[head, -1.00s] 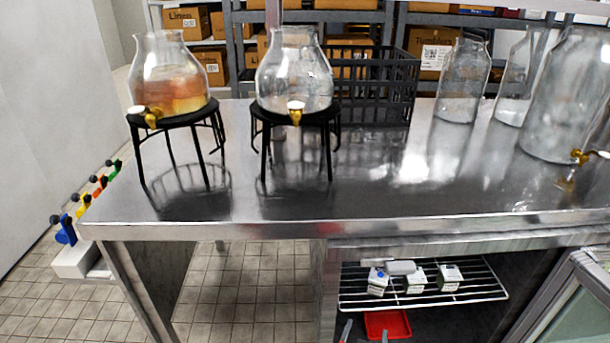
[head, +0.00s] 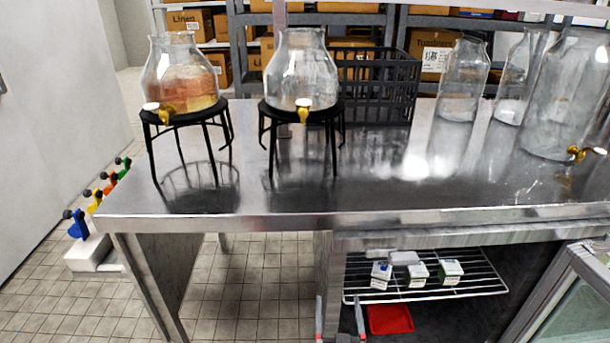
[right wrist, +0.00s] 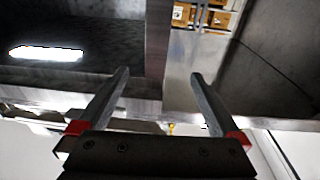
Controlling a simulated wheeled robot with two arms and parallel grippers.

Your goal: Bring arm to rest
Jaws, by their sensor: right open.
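My right gripper (head: 339,300) shows at the bottom edge of the head view, in front of the steel counter and below its top. Its two grey fingers point up and stand apart. In the right wrist view the same gripper (right wrist: 159,74) is open, with nothing between its fingers. My left gripper is not in view.
The steel counter (head: 270,222) bears two glass dispensers (head: 180,65) (head: 300,70) on black stands, a dark crate (head: 400,75) and several glass jars (head: 464,80). Below are a wire shelf (head: 470,275) with small cartons and a red tray (head: 389,319).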

